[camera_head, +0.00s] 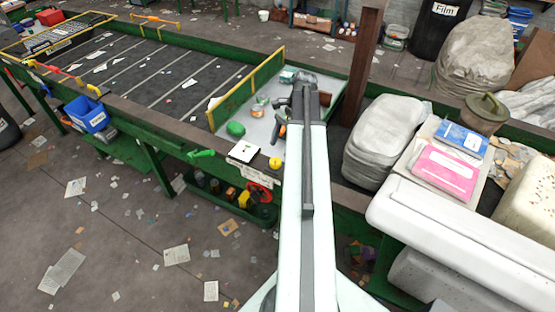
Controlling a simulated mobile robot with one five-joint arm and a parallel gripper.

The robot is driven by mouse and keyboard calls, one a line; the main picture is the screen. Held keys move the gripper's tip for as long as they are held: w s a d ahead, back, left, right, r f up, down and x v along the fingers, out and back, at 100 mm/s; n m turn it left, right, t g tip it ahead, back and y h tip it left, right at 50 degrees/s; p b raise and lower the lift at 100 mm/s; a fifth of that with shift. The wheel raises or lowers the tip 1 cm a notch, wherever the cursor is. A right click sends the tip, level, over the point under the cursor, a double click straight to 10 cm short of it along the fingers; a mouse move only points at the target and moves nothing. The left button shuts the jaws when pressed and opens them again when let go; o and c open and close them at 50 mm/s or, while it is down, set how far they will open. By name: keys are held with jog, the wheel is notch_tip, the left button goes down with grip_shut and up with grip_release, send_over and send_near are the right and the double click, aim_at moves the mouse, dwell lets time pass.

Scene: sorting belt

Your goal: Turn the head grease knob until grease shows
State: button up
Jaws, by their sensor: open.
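My arm reaches from the bottom of the view to the head end of the belt, and my gripper (305,86) is a dark shape at its far end, over the grey plate (262,132). Its jaws are small and seen from behind; nothing shows held in them. A small round yellow knob (275,163) sits at the plate's near edge, just left of my arm, apart from the gripper. I cannot tell for certain that it is the head grease knob. A white square (243,151) lies beside it, above a small label (246,168). No grease can be made out.
A green lump (235,129) and an orange-handled tool (282,129) lie on the plate. A yellow rail (247,87) borders the belt (170,75). A brown post (364,65) and grey sacks (383,138) stand right of my arm. A red wheel (259,190) is below.

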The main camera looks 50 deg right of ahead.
aim_at(276, 160)
jog(key=b+x, duration=0.4)
jog(key=x, duration=0.1)
jog(key=shift+d+f, duration=0.1)
jog(key=shift+f, duration=0.2)
jog(key=shift+a+f+b, duration=0.25)
jog(key=shift+f+b, duration=0.05)
jog(key=shift+b, duration=0.05)
jog(key=shift+r, duration=0.1)
grip_shut()
jog(key=shift+w+d+n+g, duration=0.15)
jog(key=shift+n+g, duration=0.35)
jog(key=shift+n, duration=1.3)
